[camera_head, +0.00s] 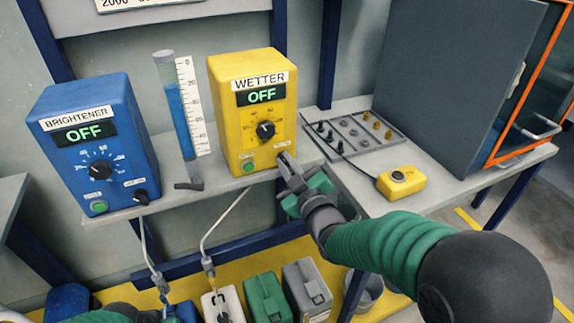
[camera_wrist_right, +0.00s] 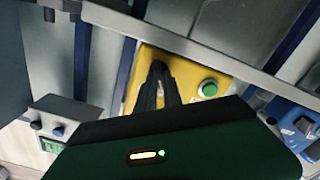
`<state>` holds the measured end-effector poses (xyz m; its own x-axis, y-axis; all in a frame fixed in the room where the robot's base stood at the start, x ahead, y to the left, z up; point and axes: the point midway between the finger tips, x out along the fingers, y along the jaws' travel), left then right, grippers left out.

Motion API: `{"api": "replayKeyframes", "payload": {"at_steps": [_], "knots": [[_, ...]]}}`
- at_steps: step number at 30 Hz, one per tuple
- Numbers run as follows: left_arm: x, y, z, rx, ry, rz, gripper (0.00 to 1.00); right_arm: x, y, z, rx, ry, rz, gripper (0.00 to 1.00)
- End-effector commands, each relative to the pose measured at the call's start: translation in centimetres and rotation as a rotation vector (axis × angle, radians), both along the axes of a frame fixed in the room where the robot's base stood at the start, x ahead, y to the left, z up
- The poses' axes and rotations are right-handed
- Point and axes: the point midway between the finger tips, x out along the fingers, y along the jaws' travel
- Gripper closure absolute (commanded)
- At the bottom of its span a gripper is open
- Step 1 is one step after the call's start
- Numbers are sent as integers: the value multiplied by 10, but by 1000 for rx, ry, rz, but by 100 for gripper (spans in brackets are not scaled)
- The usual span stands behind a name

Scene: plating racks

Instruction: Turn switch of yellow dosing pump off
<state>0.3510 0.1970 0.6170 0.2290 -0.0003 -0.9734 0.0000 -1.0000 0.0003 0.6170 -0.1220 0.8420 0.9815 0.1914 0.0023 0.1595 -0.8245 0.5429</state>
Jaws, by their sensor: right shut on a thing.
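The yellow dosing pump (camera_head: 233,112) stands on the shelf, labelled WETTER, and its display reads OFF. It has a black dial (camera_head: 265,130) and a green button (camera_head: 249,167) at the lower left of its front. My right gripper (camera_head: 284,160) is at the lower right of that front, shut on the pump's switch, which the fingers hide. In the right wrist view the closed fingers (camera_wrist_right: 160,75) meet the yellow face beside the green button (camera_wrist_right: 208,89). My left arm shows only partly at the bottom left; its fingertips cannot be made out.
A blue BRIGHTENER pump (camera_head: 95,140), display OFF, stands to the left, with a graduated tube (camera_head: 180,110) between the pumps. Right are a grey panel of fittings (camera_head: 352,132), a yellow control box (camera_head: 402,181) and a grey cabinet (camera_head: 450,75). Canisters (camera_head: 265,298) stand below.

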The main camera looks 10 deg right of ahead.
Motion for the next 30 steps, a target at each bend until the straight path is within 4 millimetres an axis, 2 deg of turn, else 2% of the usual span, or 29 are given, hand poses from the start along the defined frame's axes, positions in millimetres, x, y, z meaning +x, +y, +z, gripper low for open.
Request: {"api": "replayKeyframes", "payload": {"at_steps": [1,19,20,24,30], "knots": [[0,0,-2,0,0,0,100,-1,1,-8,-16,15,2,100],[0,0,-3,0,0,0,100,-2,1,-8,-57,8,2,100],[0,0,-3,0,0,0,100,-2,1,-8,-57,8,2,87],[0,0,-3,0,0,0,100,-1,1,-6,-56,4,1,68],[0,0,-2,0,0,0,100,-1,1,-3,-54,-3,1,67]]}}
